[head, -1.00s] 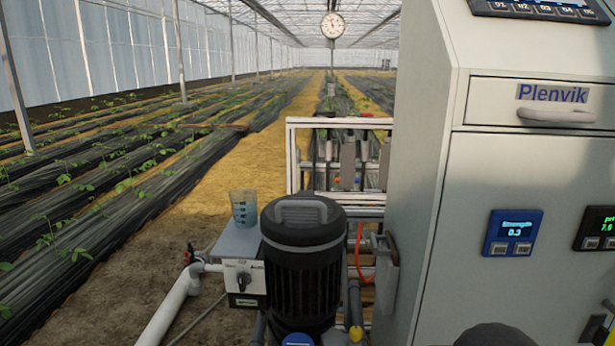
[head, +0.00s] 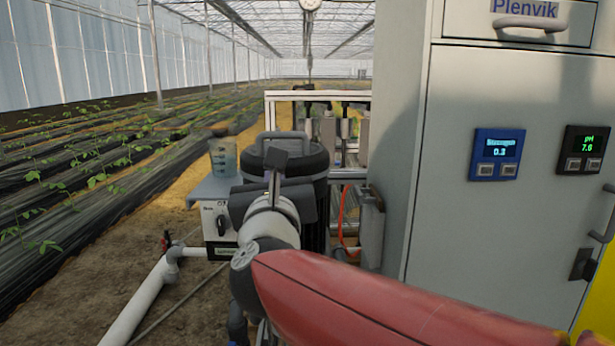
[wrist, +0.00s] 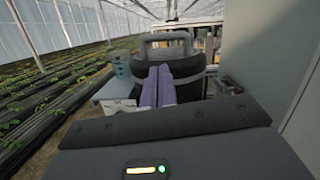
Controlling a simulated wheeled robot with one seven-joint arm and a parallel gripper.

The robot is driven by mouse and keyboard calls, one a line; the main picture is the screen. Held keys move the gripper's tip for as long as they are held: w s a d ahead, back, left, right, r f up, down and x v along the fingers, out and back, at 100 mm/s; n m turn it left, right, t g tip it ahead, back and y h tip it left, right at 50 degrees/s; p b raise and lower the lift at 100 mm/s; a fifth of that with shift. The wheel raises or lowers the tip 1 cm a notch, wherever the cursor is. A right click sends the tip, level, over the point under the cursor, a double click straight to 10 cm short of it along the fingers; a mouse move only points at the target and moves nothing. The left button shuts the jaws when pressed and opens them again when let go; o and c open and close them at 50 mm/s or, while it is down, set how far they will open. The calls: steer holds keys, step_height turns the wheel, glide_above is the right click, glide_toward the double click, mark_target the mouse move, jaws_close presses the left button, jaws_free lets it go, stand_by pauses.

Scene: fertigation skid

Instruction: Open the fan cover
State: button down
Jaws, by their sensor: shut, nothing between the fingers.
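The fan cover (head: 317,163) is the dark round cap on top of the black pump motor, with a grey arched handle (head: 281,136) on top. It looks closed. My gripper (head: 277,160) is in front of the motor in the head view and hides much of its front. In the wrist view the two purple fingers (wrist: 158,74) are together and empty. They point at the cover (wrist: 192,66), below the handle (wrist: 166,37). I cannot tell whether they touch the cover.
A beaker (head: 223,157) stands on the grey switch box (head: 214,190) left of the motor. A white pipe (head: 140,300) runs along the floor. The tall grey cabinet (head: 405,150) stands close on the right. A white frame (head: 318,95) stands behind. Crop rows lie left.

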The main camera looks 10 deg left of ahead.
steer(key=w, duration=0.3)
steer(key=w+a+r+m+h+p, duration=0.1)
steer(key=w, duration=0.2)
steer(key=w+a+m, duration=0.1)
steer(key=w, duration=0.2)
steer(key=shift+w+r, duration=0.25)
steer(key=shift+r, duration=0.05)
steer(key=shift+r+p, duration=0.15)
steer(key=shift+p, duration=0.2)
